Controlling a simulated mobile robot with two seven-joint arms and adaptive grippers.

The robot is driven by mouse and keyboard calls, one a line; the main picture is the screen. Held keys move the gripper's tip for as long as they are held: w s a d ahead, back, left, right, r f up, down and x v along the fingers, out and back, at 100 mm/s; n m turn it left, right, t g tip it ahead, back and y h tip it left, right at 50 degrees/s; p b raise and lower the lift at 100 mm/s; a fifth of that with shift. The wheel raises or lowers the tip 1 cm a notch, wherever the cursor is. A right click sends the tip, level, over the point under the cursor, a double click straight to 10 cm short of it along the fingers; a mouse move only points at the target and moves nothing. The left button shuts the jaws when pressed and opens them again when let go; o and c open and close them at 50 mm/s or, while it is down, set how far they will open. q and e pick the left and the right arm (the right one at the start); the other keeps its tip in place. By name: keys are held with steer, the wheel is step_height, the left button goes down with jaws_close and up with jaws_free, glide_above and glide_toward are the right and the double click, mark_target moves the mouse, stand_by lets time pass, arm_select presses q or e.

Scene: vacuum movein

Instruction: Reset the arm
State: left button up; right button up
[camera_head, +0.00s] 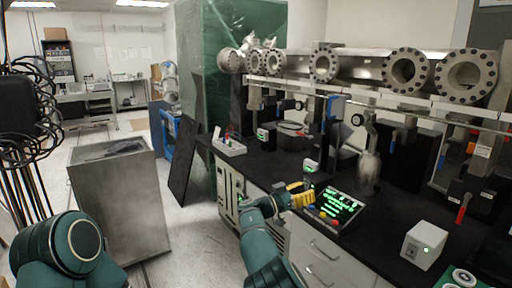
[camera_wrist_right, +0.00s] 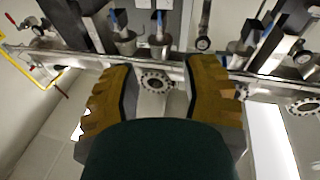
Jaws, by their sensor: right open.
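My right arm (camera_head: 265,238) is teal and reaches up from the bottom middle of the head view. Its yellow-fingered right gripper (camera_head: 301,195) is over the black bench top, close to the left side of a control box with a green-lit screen (camera_head: 338,207). I cannot tell whether it touches the box. In the right wrist view, the right gripper (camera_wrist_right: 158,80) has its two yellow fingers spread, with nothing between them. Only a teal link of my left arm (camera_head: 60,248) shows at the bottom left. The left gripper is out of view.
A grey metal cabinet (camera_head: 118,195) stands left; open floor (camera_head: 190,225) lies between.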

steer(key=d+f+n+g+y, duration=0.2)
steer(key=d+f+n+y, duration=0.1)
steer(key=d+f, duration=0.6)
steer(key=s+d+f+n+g+y, duration=0.2)
steer(key=s+f+y, duration=0.2)
steer(key=s+f, duration=0.55)
steer(key=s+d+f+n+g+y, duration=0.2)
steer(key=s+f+y, duration=0.2)
steer(key=f, duration=1)
steer(key=s+a+f+n+y, duration=0.1)
steer(key=s+a+f+y, duration=0.15)
steer(key=s, duration=0.25)
steer(key=s+a+f+n+g+y, duration=0.1)
steer(key=s+a+f+y, duration=0.15)
steer(key=s+a, duration=0.2)
steer(key=s+a+f+y, duration=0.2)
steer(key=s+a+y, duration=0.1)
steer(key=s, duration=0.3)
steer(key=s+a+r+y, duration=0.1)
steer(key=s+a+r, duration=0.1)
steer(key=s+a, duration=0.2)
steer(key=s+a+r+n+t+y, duration=0.1)
steer(key=s+a+r+y, duration=0.1)
steer(key=s, duration=0.8)
steer(key=shift+a+r+n+t, duration=0.3)
steer(key=shift+a+r, duration=0.5)
steer(key=shift+a, duration=0.3)
